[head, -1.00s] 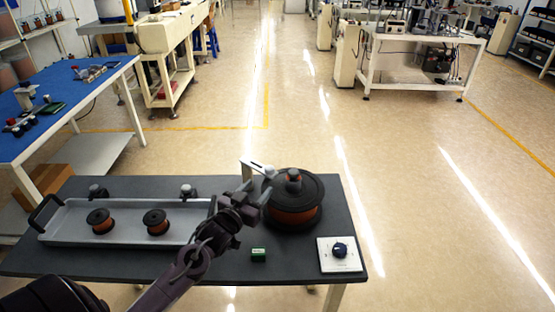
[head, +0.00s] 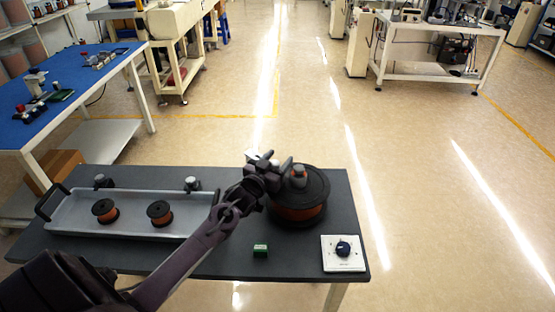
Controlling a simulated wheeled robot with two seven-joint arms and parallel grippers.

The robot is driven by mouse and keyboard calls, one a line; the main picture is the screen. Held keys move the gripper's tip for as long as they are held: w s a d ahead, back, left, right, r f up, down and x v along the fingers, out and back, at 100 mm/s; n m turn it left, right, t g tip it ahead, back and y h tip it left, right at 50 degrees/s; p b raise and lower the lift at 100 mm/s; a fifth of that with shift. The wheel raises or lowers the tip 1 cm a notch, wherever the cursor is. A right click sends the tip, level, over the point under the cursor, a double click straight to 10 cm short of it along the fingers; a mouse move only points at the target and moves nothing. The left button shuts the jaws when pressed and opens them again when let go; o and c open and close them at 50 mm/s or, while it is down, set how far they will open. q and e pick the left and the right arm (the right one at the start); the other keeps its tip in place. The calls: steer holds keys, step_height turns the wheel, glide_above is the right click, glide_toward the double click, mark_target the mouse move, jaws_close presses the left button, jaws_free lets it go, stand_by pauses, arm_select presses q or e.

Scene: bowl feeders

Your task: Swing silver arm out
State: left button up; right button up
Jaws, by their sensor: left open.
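The bowl feeder (head: 312,210) is a round black drum with an orange-brown band, at the right of the dark table. The silver arm (head: 252,155) is a small pale piece at the drum's back left; most of it is hidden behind my left gripper. My left gripper (head: 277,166) is open, over the drum's left back edge, beside the silver arm and the drum's grey-topped centre knob (head: 299,172). I cannot tell whether it touches the silver arm. My right gripper is not in view.
A grey tray (head: 80,217) with two small orange-brown spools (head: 105,210) lies on the table's left. A green block (head: 260,250) and a white dial plate (head: 343,262) are near the front edge. A blue-topped bench (head: 90,80) stands at the back left.

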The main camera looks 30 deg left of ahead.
arm_select(q)
steer(key=c, duration=1.1)
